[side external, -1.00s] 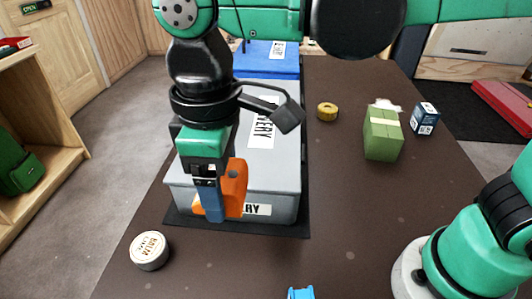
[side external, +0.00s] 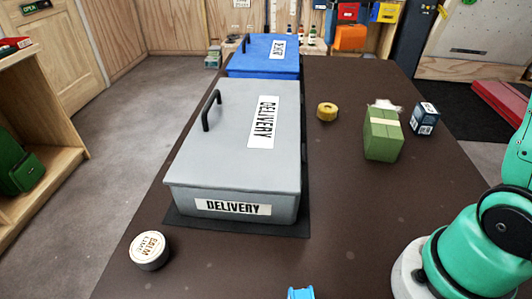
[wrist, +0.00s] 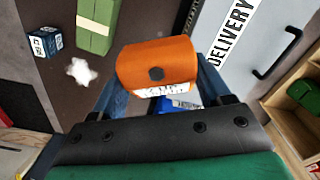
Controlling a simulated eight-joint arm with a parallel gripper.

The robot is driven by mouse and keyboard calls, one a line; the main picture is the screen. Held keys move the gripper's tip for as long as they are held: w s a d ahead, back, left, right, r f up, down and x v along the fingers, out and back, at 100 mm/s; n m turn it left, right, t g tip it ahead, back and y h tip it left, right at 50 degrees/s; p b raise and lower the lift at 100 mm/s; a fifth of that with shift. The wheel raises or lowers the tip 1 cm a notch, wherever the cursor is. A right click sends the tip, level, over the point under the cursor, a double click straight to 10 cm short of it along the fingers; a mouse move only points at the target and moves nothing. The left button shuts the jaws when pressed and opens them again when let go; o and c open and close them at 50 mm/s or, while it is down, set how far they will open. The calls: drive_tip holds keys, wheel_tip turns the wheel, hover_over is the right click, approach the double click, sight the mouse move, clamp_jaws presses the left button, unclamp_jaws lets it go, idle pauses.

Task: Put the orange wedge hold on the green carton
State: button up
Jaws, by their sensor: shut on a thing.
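The orange wedge hold (wrist: 157,60) is between the blue fingers of my gripper (wrist: 158,68) in the wrist view, with a dark round hole on its face. My gripper is shut on it. The side view shows neither the hold nor my gripper. The green carton (side external: 383,138), with a pale band around it, stands on the right part of the dark table. It also shows at the top left of the wrist view (wrist: 98,22), apart from the hold. Its top looks bare in the side view.
A grey DELIVERY box (side external: 235,135) with a raised black handle (side external: 210,110) fills the table's left; a blue box (side external: 262,58) stands behind. Yellow tape (side external: 327,111), a dark blue box (side external: 425,118) and a white lump (side external: 385,104) are near the carton. A round tin (side external: 149,251) sits front left.

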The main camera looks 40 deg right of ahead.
sight(385, 122)
drive_tip(key=s+d+r+m, duration=0.1)
drive_tip(key=s+d+m, duration=0.5)
drive_tip(key=d, duration=0.7)
drive_tip(key=shift+n, duration=0.4)
drive_tip(key=f, duration=1.9)
drive_tip(key=shift+s+f, duration=0.15)
drive_tip(key=shift+s, duration=0.25)
drive_tip(key=shift+f, duration=0.1)
drive_tip(key=o, duration=1.3)
drive_tip(key=shift+c, duration=0.2)
